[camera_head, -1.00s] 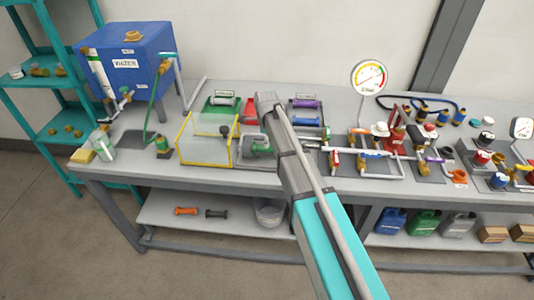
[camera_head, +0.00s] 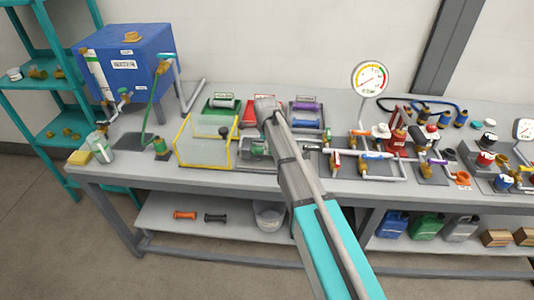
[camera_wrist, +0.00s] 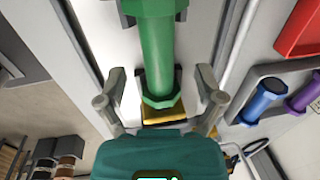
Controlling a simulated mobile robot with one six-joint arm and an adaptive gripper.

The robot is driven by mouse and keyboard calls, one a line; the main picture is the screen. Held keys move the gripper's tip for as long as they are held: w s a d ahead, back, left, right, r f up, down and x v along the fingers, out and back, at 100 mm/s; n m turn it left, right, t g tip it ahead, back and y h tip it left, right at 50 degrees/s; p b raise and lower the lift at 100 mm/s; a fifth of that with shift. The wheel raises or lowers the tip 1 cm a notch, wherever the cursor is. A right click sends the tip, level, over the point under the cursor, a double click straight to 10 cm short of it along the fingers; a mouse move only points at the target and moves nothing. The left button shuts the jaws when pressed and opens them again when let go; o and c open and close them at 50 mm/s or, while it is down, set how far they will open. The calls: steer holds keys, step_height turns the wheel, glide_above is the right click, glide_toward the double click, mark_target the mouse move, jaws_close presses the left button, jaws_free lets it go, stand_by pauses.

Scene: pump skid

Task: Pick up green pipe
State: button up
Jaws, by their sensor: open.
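The green pipe (camera_wrist: 157,55) fills the upper middle of the wrist view, with a wider green collar at its near end. It lies in a dark cradle over a pale surface. My gripper (camera_wrist: 161,84) is open, with one finger on each side of the pipe's near end and gaps showing on both sides. In the head view, a part of the green pipe (camera_head: 258,149) shows on the bench beside my arm. My arm hides much of the gripper there.
A clear box with yellow edges (camera_head: 177,146) stands left of the pipe. Purple (camera_head: 306,105) and blue (camera_head: 306,123) pipes lie on a rack to the right. A pressure gauge (camera_head: 370,79) and valve piping stand further right. A blue tank (camera_head: 125,60) is at back left.

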steer(key=shift+w+f+b, duration=0.15)
steer(key=shift+f+b, duration=0.7)
steer(key=shift+f, duration=0.15)
steer(key=shift+w+f+b, duration=0.1)
steer(key=shift+f+b, duration=0.75)
steer(key=shift+f, duration=0.1)
jaws_close()
